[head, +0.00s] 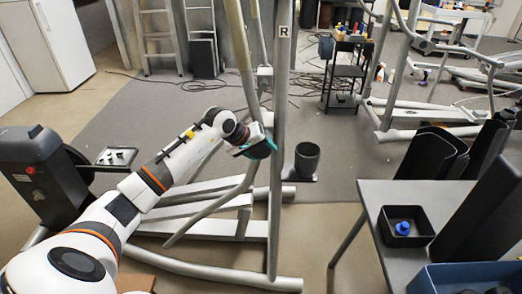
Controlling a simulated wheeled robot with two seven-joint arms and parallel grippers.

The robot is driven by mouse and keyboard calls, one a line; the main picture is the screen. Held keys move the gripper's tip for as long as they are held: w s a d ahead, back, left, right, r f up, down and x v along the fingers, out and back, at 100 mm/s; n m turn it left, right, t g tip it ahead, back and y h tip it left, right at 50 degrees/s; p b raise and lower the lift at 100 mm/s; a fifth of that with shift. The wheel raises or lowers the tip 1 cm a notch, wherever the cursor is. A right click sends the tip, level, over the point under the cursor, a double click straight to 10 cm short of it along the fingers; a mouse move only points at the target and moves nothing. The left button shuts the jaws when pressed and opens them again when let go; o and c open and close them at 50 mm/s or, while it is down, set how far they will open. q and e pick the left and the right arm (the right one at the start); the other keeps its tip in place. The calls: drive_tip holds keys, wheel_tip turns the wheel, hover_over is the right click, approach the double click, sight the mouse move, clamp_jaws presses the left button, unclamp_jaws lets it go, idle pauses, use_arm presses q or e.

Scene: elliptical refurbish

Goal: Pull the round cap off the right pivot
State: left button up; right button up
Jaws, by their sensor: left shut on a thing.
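My left arm reaches in from the lower left to the elliptical's frame. My left gripper (262,143), with teal fingers, is shut on a dark round piece, apparently the round cap (263,152), just left of the upright (277,180). The gripper hides much of the cap and the pivot behind it. I cannot tell whether the cap is seated on the pivot or apart from it. A label with the letter R (284,31) is high on the upright. My right gripper is not in view.
A small tray (116,156) with dark parts is at left.

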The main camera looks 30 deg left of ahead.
use_arm(q)
drive_tip(key=shift+s, duration=0.1)
drive_tip(key=s+d, duration=0.4)
drive_tip(key=s, duration=0.2)
drive_tip(key=shift+s+d+b, duration=0.15)
drive_tip(key=shift+s+b, duration=0.15)
drive_tip(key=shift+s, duration=0.1)
idle(0.5)
